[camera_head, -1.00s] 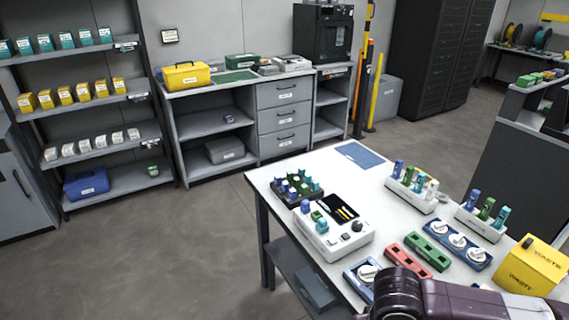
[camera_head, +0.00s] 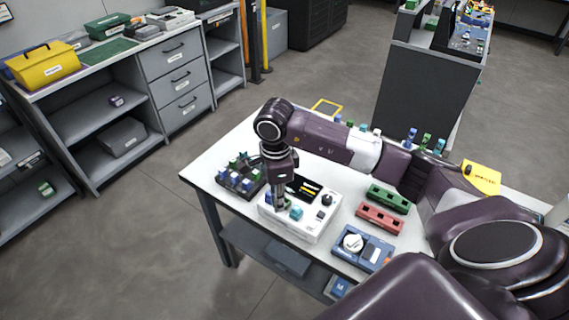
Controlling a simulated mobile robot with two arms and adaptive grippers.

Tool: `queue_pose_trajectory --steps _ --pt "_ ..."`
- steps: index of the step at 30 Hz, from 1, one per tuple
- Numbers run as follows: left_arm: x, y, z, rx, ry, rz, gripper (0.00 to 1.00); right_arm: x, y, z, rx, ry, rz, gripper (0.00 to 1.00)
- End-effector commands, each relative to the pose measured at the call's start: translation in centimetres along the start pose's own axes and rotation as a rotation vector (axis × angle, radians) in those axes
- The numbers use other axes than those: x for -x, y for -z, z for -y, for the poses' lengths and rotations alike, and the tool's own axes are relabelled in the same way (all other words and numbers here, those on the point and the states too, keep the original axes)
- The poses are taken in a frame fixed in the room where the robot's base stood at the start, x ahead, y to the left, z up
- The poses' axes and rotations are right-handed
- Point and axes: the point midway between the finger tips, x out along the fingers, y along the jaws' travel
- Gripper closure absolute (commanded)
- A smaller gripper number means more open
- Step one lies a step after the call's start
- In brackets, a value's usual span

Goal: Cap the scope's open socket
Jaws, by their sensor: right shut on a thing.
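The scope (camera_head: 318,228) is a white box with a dark screen and a black knob, standing on the white table. Along its left part sit a blue piece (camera_head: 269,199) and a teal piece (camera_head: 296,212). My right gripper (camera_head: 281,204) points straight down between these two, with its tips at the scope's top. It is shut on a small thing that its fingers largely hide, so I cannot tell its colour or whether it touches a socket. A dark tray of small blue and teal caps (camera_head: 240,177) stands left of the scope. My left gripper is out of view.
A red holder (camera_head: 381,218), a green holder (camera_head: 388,198) and a blue block with a white dial (camera_head: 355,246) lie right of the scope. A yellow waste box (camera_head: 482,177) stands at the far right. My right arm crosses over the table's back half.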

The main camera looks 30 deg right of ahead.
Motion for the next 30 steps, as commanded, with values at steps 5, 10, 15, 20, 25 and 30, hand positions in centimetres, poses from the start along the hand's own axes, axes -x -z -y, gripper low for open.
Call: queue_pose_trajectory --steps 5,10,15,20,25,30 --pt "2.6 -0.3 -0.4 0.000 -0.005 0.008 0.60 2.8 1.8 2.7 -0.465 -0.002 0.001 1.00" --pt "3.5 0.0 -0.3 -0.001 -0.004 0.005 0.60 3.7 3.0 3.9 -0.752 -0.001 -0.001 1.00" --pt "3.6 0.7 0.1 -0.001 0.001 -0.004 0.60 3.8 3.5 4.2 -0.862 -0.001 -0.001 1.00" --pt "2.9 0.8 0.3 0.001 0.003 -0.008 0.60 2.7 3.5 4.3 -0.872 -0.001 -0.001 1.00" --pt "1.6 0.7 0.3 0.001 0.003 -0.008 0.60 0.8 3.5 4.3 -0.871 0.000 0.000 1.00" --pt "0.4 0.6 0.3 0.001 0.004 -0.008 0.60 -1.0 3.5 4.3 -0.869 0.001 0.000 1.00"
